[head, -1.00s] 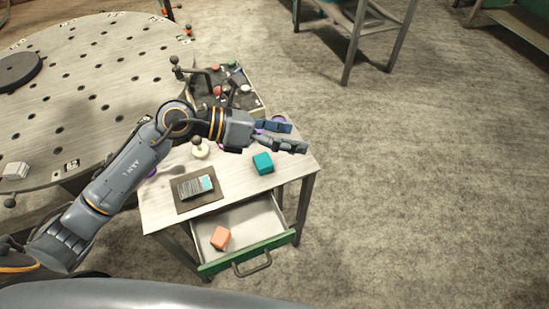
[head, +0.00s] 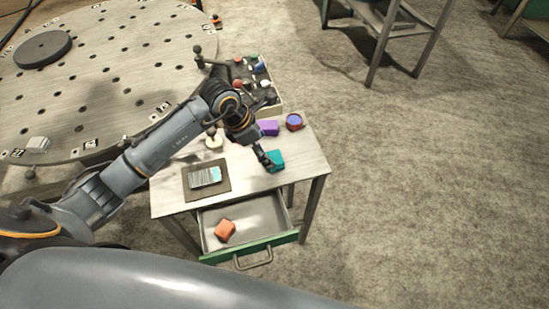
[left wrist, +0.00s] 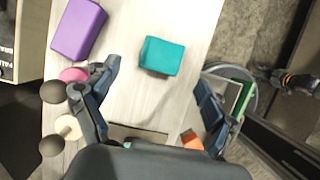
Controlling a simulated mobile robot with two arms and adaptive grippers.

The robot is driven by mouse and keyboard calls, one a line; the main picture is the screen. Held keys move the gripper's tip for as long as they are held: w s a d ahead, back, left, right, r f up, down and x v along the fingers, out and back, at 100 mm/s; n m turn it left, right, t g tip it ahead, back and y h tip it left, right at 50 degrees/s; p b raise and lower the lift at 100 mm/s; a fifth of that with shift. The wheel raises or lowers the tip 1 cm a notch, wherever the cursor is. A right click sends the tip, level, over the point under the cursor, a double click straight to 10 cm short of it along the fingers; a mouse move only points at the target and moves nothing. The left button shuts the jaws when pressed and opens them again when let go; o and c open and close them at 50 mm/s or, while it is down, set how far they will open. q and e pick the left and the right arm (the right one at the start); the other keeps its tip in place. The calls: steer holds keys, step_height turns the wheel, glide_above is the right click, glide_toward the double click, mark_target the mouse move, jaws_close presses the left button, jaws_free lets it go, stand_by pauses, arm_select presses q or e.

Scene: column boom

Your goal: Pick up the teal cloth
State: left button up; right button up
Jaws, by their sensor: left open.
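The teal cloth (head: 275,161) is a small folded block on the right part of the small table's top (head: 300,150). In the left wrist view the teal cloth (left wrist: 162,57) lies flat on the pale top, ahead of the fingers and between their lines. My left gripper (head: 268,163) is above the table at the cloth's left side and covers a little of it in the head view. In the left wrist view my left gripper (left wrist: 155,90) is open with nothing between its fingers. My right gripper is in neither view.
A purple block (head: 268,128) and a round blue-topped container (head: 294,121) stand behind the cloth. A knobbed cream piece (head: 213,141) and a dark mat (head: 190,190) are to its left. The open drawer (head: 270,215) holds an orange block (head: 225,230).

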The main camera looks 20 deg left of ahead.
mark_target(273, 157)
arm_select(q)
steer(key=shift+p+x, duration=0.6)
steer(key=shift+x, duration=2.05)
steer(key=shift+d+r, duration=0.1)
steer(key=shift+d, duration=0.1)
steer(key=c, duration=1.2)
